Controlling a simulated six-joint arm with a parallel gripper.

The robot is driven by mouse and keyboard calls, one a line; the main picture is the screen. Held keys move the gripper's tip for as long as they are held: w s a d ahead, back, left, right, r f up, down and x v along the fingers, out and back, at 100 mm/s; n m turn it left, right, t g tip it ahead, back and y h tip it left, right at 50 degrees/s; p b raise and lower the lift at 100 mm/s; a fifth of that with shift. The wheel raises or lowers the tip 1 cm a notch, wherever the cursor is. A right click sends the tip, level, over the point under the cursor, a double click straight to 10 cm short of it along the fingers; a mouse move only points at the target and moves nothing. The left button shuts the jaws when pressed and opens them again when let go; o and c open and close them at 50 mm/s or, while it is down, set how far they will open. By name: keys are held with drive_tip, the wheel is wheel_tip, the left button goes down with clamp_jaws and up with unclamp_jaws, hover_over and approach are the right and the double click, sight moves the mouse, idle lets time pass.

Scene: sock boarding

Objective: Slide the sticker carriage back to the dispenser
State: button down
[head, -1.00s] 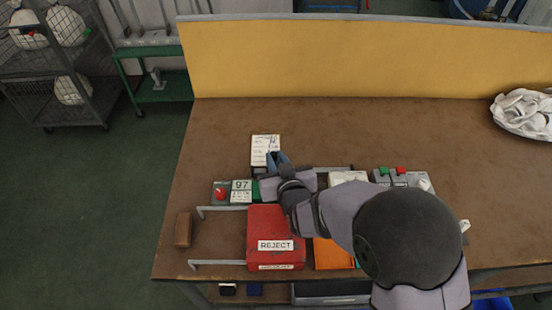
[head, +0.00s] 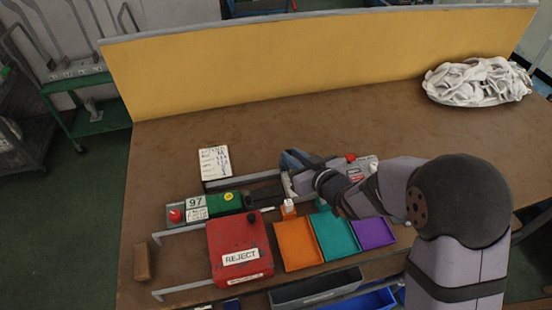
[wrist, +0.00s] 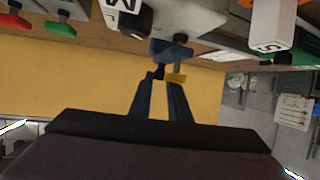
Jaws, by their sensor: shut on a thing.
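My gripper (head: 290,162) is at the right part of a grey rail (head: 232,181) on the table in the head view. In the wrist view my gripper's fingers (wrist: 168,82) are closed together on a small blue knob (wrist: 173,48) on a grey block, which I take to be the sticker carriage (wrist: 190,20). In the head view my wrist hides most of the carriage. I cannot tell which unit is the dispenser; a grey unit with a red button (head: 351,158) stands right of my gripper, partly behind my arm.
A green block with a yellow dot (head: 229,200) and a 97 display (head: 196,204) stand left. A red REJECT box (head: 240,240), orange tray (head: 298,245), teal tray (head: 337,238) and purple tray (head: 374,233) line the front. White socks (head: 478,82) lie at the back right. The middle rear is clear.

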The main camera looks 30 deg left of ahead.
drive_tip(key=shift+w+d, duration=0.2)
drive_tip(key=shift+w, duration=0.05)
drive_tip(key=c, duration=1.7)
unclamp_jaws()
drive_tip(key=shift+d, duration=0.1)
drive_tip(key=shift+o, duration=0.2)
drive_tip(key=shift+b+v, duration=0.4)
drive_tip(key=shift+v, duration=3.2)
